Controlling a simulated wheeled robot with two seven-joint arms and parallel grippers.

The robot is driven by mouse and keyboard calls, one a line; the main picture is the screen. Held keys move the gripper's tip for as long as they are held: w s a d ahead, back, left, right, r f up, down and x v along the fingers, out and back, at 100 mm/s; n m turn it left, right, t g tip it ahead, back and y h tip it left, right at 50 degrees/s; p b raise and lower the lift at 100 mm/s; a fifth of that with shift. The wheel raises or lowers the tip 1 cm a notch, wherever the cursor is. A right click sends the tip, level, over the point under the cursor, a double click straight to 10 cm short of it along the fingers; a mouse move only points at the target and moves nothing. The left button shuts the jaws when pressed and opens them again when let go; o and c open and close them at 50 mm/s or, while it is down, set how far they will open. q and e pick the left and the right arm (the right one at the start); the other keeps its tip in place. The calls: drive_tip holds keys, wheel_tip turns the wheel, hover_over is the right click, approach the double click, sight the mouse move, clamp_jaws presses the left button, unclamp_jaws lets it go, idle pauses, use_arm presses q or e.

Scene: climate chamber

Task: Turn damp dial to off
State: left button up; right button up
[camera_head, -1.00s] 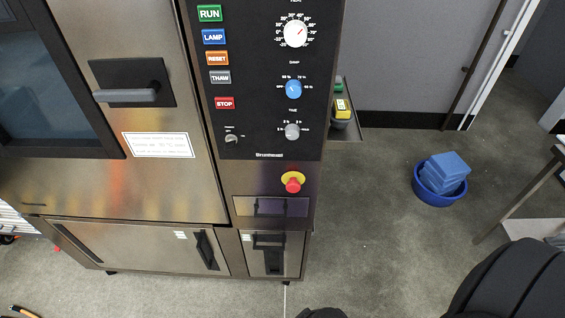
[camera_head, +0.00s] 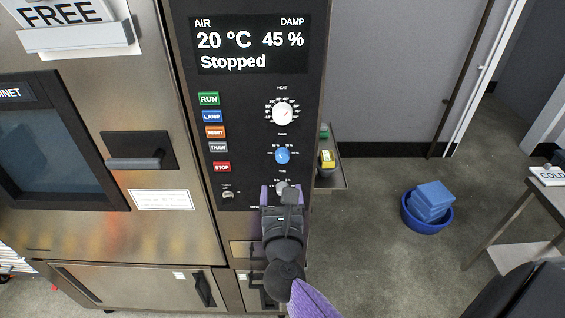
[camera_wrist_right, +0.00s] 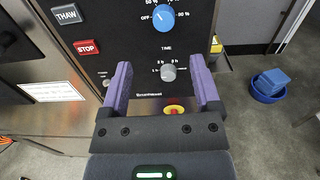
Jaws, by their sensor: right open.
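The damp dial (camera_head: 282,156) is a blue round knob on the black control panel, below the white heat dial (camera_head: 282,113). It also shows at the top of the right wrist view (camera_wrist_right: 163,18), with OFF at its left and percent marks around it. I cannot read its exact setting. My right gripper (camera_head: 281,192) is open and empty, its purple fingers pointing at the panel below the blue dial. In the right wrist view (camera_wrist_right: 160,64) the grey time dial (camera_wrist_right: 168,72) appears between the fingers; I cannot tell the distance. My left gripper is out of view.
The display (camera_head: 250,45) reads 20 °C, 45 % and Stopped. Colored buttons such as STOP (camera_head: 222,167) line the panel's left. A red and yellow emergency button (camera_wrist_right: 174,110) sits below the time dial. A side shelf (camera_head: 330,178) juts out right of the cabinet. A blue tub (camera_head: 428,215) stands on the floor.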

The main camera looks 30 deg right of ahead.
sight(283, 160)
drive_tip(key=shift+m+g+h, duration=0.3)
drive_tip(key=x, duration=1)
drive_tip(key=shift+s+f, duration=0.1)
clamp_jaws()
